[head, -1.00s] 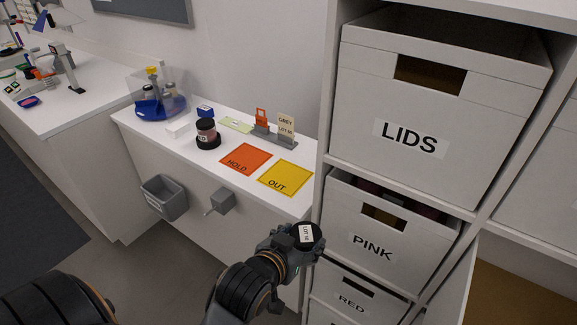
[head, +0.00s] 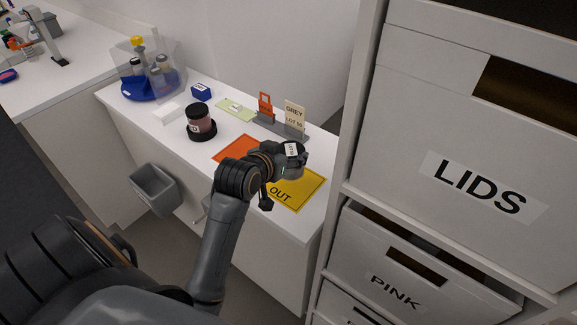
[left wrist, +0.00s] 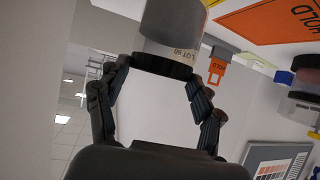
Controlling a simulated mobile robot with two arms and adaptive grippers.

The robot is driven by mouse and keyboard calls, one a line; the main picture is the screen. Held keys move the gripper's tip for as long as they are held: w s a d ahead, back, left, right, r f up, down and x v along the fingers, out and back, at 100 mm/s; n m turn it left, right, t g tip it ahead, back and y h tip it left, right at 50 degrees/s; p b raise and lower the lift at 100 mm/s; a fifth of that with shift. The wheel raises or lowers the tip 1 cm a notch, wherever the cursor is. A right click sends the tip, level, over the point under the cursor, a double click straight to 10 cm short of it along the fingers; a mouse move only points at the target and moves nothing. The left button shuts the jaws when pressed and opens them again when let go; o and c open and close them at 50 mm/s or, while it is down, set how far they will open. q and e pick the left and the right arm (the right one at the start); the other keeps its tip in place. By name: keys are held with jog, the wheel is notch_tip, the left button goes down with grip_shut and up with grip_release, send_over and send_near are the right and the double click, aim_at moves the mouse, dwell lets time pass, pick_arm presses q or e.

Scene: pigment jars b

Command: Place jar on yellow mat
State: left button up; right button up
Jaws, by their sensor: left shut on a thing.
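My left gripper (head: 284,163) is shut on a jar with a dark lid and a white label on top (head: 292,150). In the left wrist view the fingers (left wrist: 158,82) grip its dark lid, and its greyish body (left wrist: 172,28) reads "LOT 50". The jar's base is out of frame there. In the head view gripper and jar overlap the far left part of the yellow mat (head: 303,188), marked "OUT". I cannot tell how high the jar is above it. My right gripper is not in view.
The orange HOLD mat (head: 230,149) lies left of the yellow one, partly hidden by my arm. Behind are a grey holder with an orange tag (head: 266,105) and a "GREY LOT 50" card (head: 294,116). A shelf with bins (head: 450,130) rises at right.

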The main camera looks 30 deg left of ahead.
pick_arm(q)
notch_tip(320, 180, down, 3)
jog(key=shift+w+d+f, duration=0.1)
jog(key=shift+f, duration=0.55)
jog(key=o, duration=1.6)
jog(key=shift+f, duration=0.1)
jog(key=shift+o, duration=0.2)
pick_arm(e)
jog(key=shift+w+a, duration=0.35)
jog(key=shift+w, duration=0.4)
